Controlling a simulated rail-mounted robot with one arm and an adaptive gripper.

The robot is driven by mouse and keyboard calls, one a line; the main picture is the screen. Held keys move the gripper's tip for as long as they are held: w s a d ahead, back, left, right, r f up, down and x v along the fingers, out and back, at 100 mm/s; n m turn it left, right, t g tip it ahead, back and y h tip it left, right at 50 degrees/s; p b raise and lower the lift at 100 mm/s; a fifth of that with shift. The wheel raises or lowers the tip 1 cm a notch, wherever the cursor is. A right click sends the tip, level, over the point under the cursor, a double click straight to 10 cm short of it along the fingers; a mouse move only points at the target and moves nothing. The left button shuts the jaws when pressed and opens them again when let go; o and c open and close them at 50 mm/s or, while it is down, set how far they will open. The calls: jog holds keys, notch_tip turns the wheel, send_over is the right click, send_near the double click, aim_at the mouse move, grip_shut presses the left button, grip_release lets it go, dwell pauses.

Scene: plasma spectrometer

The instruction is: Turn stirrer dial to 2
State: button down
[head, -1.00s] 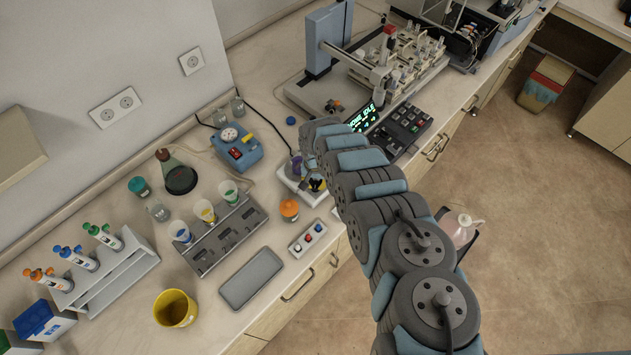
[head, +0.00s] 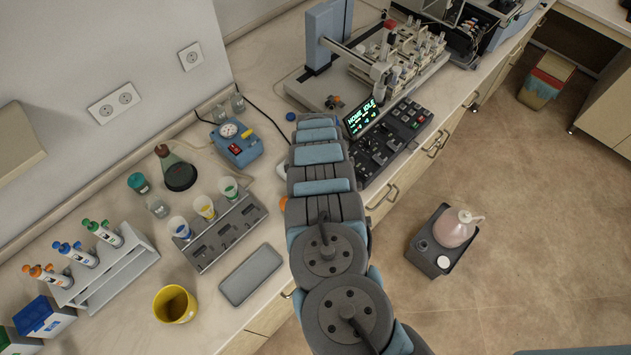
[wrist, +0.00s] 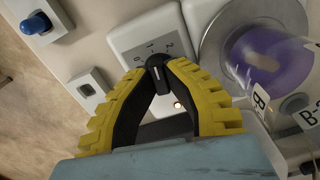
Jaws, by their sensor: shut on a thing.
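The stirrer (wrist: 135,36) is a white unit in the wrist view, with a scale showing 1 and 2 on its face. Its black dial (wrist: 157,70) has a white pointer line; the exact mark it points at is hard to tell. My gripper (wrist: 157,68) has yellow-backed black fingers, shut on the dial from both sides. A small lit lamp (wrist: 178,104) shows between the fingers. In the head view my arm hides the gripper, the dial and most of the stirrer; only a white edge (head: 282,171) shows.
A flask with purple liquid (wrist: 268,60) stands on the stirrer's round plate, close beside the fingers. The black control panel (head: 390,138) is right of my arm; a blue device (head: 238,146) is left.

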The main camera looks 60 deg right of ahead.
jog(key=m+b, duration=0.4)
jog(key=shift+f, duration=0.3)
jog(key=shift+r+m+b, duration=0.15)
jog(key=shift+m+b, duration=1)
jog(key=shift+m, duration=0.45)
jog(key=shift+r, duration=0.1)
jog(key=c, duration=1.1)
grip_release()
notch_tip(320, 180, up, 12)
